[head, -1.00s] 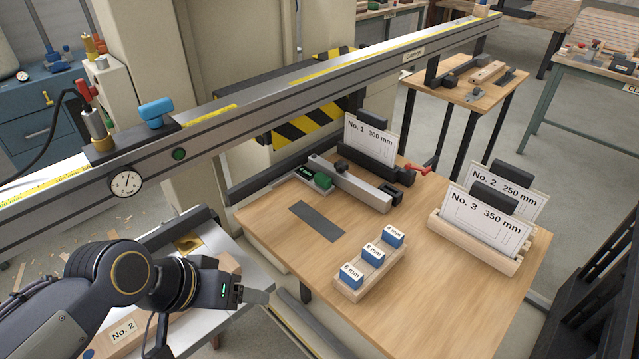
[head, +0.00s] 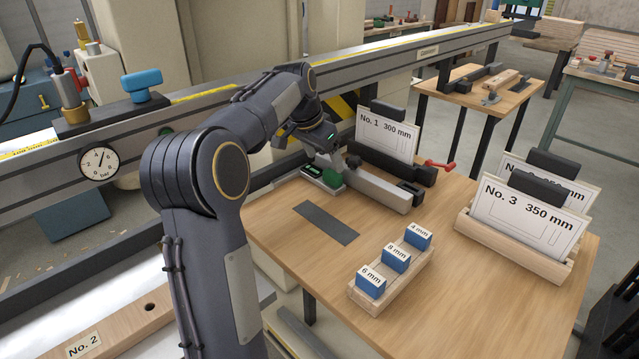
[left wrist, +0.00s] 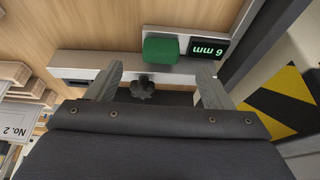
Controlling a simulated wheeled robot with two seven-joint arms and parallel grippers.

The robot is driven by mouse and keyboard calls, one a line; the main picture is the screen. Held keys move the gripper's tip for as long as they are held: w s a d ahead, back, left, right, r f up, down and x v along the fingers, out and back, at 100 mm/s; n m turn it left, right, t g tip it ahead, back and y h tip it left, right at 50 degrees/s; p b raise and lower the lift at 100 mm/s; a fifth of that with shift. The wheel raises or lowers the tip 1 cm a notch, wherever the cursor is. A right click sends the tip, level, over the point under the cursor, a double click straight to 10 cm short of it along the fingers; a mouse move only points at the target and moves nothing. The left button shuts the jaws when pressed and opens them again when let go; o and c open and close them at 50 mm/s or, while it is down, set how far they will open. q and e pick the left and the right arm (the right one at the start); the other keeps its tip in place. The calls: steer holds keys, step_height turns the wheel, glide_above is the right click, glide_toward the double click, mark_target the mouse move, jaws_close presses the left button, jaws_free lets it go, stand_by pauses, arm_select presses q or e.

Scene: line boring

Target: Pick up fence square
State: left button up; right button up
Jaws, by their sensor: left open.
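What looks like the fence square is a grey metal bar (head: 378,191) with a green block (head: 332,179) and a small display at its left end, lying on the wooden table (head: 455,290). In the left wrist view, the bar (left wrist: 185,69), the green block (left wrist: 160,50), a black knob (left wrist: 142,87) and a display reading 6 mm (left wrist: 206,50) show. My left gripper (head: 326,162) is at the bar's green-block end. Its fingers (left wrist: 160,84) are apart, with the knob between them in the picture. Contact cannot be told. My right gripper is not in view.
A dark grey strip (head: 327,222) lies flat in front. A wooden holder (head: 402,278) with blue blocks stands nearer. Card No. 1 (head: 385,132) stands behind the bar; card No. 3 (head: 527,217) stands in a rack at right. The long rail (head: 230,105) runs behind the arm.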

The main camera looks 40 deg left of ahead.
mark_target(329, 174)
arm_select(q)
steer(key=x, duration=0.6)
steer(key=shift+a+f, duration=0.1)
steer(key=shift+f, duration=0.05)
steer(key=shift+c, duration=0.3)
steer(key=c, duration=1.1)
steer(key=shift+c, duration=0.2)
steer(key=shift+w+r, duration=0.1)
steer(key=shift+r, duration=0.55)
step_height(329, 174, up, 2)
steer(key=shift+r, duration=0.2)
steer(key=s+d+r+b, duration=0.1)
steer(key=s+d+r, duration=0.8)
steer(key=s, duration=0.1)
steer(key=shift+s+r, duration=0.2)
steer(key=shift+s, duration=0.15)
